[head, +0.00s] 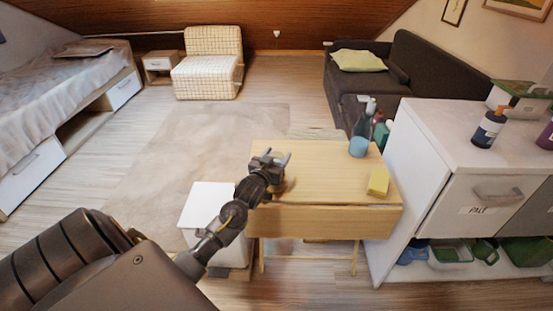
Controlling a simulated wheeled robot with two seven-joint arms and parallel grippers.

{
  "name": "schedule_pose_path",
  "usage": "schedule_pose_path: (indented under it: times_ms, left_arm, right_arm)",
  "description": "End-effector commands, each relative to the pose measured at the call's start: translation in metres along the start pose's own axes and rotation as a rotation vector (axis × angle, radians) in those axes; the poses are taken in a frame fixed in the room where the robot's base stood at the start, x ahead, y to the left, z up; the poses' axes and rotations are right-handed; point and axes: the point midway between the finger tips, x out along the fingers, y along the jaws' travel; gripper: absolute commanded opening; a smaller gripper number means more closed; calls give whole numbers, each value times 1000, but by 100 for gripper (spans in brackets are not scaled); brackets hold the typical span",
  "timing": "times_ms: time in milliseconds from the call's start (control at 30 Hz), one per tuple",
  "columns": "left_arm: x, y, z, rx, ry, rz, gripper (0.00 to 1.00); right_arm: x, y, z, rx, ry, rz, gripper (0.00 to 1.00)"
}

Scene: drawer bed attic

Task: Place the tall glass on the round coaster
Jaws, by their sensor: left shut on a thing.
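My left gripper (279,160) is over the left part of the light wooden table (322,155). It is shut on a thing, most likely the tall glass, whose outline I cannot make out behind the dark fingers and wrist. A small brownish patch (289,184) shows at the table top just below the gripper. It may be part of the round coaster, but the arm hides most of it. I cannot tell whether the held thing touches the table. My right gripper is not in view.
A spray bottle with blue liquid (359,140) stands at the table's back right. A yellow sponge-like block (378,182) lies near its right front. A white cabinet (440,150) stands to the right, and a white box-like unit (208,205) to the left. The table's middle is clear.

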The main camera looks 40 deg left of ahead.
Motion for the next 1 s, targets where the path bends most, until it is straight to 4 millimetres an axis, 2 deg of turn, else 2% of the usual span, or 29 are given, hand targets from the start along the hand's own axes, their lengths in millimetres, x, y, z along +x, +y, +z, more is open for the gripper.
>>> schedule_pose_path:
  times_ms: [100,467,500,633,667,1000]
  left_arm:
    - [0,0,8,0,3,-1,31]
    - [0,0,12,0,2,-1,31]
    - [0,0,12,1,1,-1,60]
    - [0,0,12,1,1,-1,77]
    - [0,0,12,1,2,-1,79]
    - [0,0,7,1,3,-1,79]
  right_arm:
    - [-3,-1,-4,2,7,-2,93]
    - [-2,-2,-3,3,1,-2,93]
    - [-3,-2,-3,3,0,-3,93]
    - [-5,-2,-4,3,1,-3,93]
    - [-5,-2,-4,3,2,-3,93]
    - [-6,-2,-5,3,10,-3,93]
